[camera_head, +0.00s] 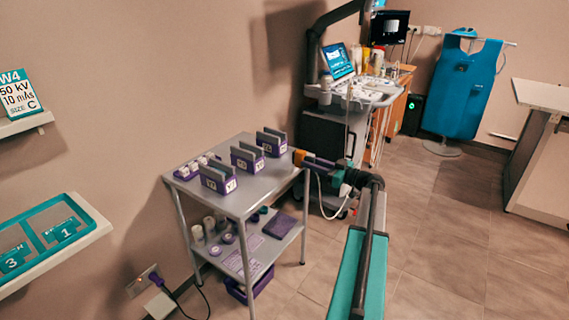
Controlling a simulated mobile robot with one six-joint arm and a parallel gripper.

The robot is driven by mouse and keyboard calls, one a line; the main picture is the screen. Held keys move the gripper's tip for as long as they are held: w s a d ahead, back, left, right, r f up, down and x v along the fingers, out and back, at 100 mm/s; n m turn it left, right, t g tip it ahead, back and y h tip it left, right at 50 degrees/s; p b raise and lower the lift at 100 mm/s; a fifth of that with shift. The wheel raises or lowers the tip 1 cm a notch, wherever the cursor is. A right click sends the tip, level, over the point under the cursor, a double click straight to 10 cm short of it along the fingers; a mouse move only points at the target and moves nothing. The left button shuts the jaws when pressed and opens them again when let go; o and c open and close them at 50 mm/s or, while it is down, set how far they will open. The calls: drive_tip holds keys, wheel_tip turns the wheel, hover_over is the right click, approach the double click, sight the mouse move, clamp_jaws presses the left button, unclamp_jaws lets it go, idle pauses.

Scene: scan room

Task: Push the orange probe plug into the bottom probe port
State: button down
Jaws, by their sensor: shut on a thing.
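My gripper (308,159) is at the end of my arm, right of the metal trolley's back right corner, and points left. It is shut on the orange probe plug (299,156), which shows as a small orange block at the fingertips. A pale cable hangs in a loop below the gripper. The ultrasound cart (327,139) stands behind, with a dark front body under a keyboard and a lit screen. The gripper and plug appear in front of its lower left side; the gap cannot be judged. I cannot make out the bottom probe port in this view.
The metal trolley (228,197) holds purple racks (219,179) and small white items. Its lower shelf carries rolls and cups. A wall shelf (62,252) is at left. A teal apron (462,85) hangs at back right. Floor at right is clear.

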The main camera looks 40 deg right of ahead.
drive_tip(key=shift+s, duration=0.15)
drive_tip(key=shift+s+b, duration=0.1)
drive_tip(key=shift+b, duration=0.25)
drive_tip(key=shift+b+v, duration=1.75)
drive_tip(key=shift+v, duration=0.9)
